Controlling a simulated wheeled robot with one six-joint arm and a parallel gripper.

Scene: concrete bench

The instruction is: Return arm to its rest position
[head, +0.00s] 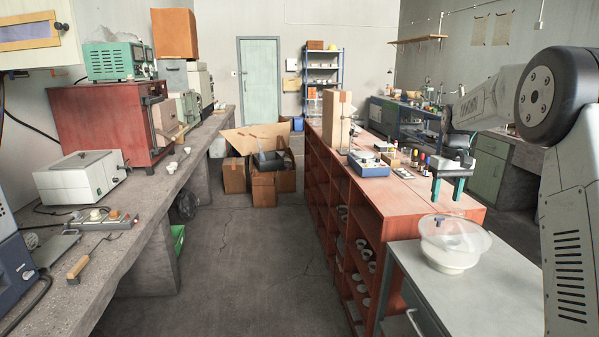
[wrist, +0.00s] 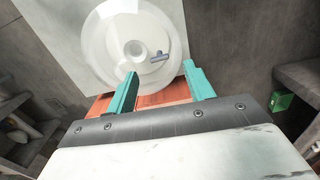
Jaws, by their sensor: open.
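My gripper (head: 448,190) hangs over the front end of the red wooden shelf unit (head: 472,212), with its teal fingers pointing down. My arm reaches in from the right edge of the head view. A clear round bowl (head: 455,262) with whitish contents stands on the grey cabinet, in front of and below my gripper. In the wrist view the bowl (wrist: 105,62) lies just beyond the fingertips, and a small grey-blue piece (wrist: 159,57) shows in it.
The grey cabinet top (head: 500,290) is otherwise bare. Instruments, including a blue-sided box (head: 369,168), and small bottles stand further back on the shelf unit. A concrete bench (head: 150,205) with equipment runs along the left. The floor aisle (head: 235,270) is clear up to cardboard boxes (head: 263,190).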

